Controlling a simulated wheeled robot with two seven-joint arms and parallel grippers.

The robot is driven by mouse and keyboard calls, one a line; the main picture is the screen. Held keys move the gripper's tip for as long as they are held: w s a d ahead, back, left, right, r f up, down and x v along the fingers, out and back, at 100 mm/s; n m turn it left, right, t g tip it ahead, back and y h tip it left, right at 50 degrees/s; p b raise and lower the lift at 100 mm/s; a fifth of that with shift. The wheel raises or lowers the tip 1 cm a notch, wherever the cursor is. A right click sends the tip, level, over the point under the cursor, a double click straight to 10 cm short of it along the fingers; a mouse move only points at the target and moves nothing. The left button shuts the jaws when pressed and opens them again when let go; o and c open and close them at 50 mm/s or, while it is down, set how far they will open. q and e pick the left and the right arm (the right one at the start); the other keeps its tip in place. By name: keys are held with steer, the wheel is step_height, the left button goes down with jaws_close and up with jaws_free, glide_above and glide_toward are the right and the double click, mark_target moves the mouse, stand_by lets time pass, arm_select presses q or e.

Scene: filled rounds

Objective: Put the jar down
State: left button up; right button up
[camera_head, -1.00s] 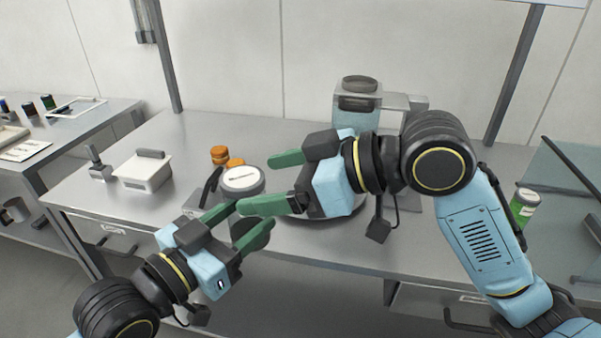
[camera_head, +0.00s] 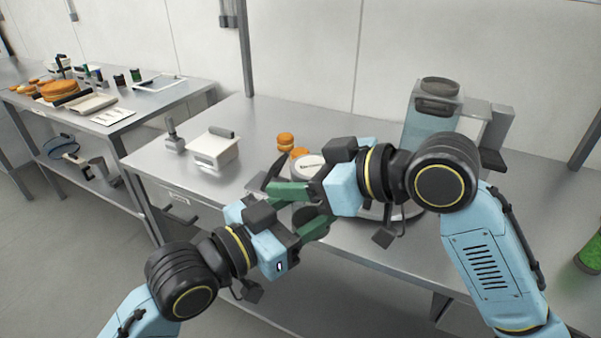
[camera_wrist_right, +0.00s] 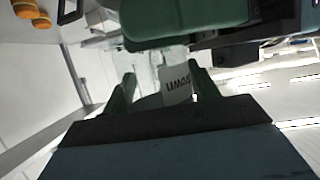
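My right gripper (camera_head: 298,178) reaches in from the right around the upper part, one finger crossing in front, the other largely hidden. In the right wrist view its fingers (camera_wrist_right: 163,92) are apart, with a white label between them. Whether they touch the jar is unclear.
A blender-like machine (camera_head: 432,112) stands at the back right. A second table (camera_head: 185,95) with several items stands farther left.

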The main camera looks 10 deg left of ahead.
steer(key=c, duration=0.5)
arm_select(q)
steer(key=o, duration=0.7)
arm_select(e)
steer(key=shift+c, duration=1.1)
arm_select(q)
steer(key=o, duration=0.5)
arm_select(e)
steer(key=shift+c, duration=0.2)
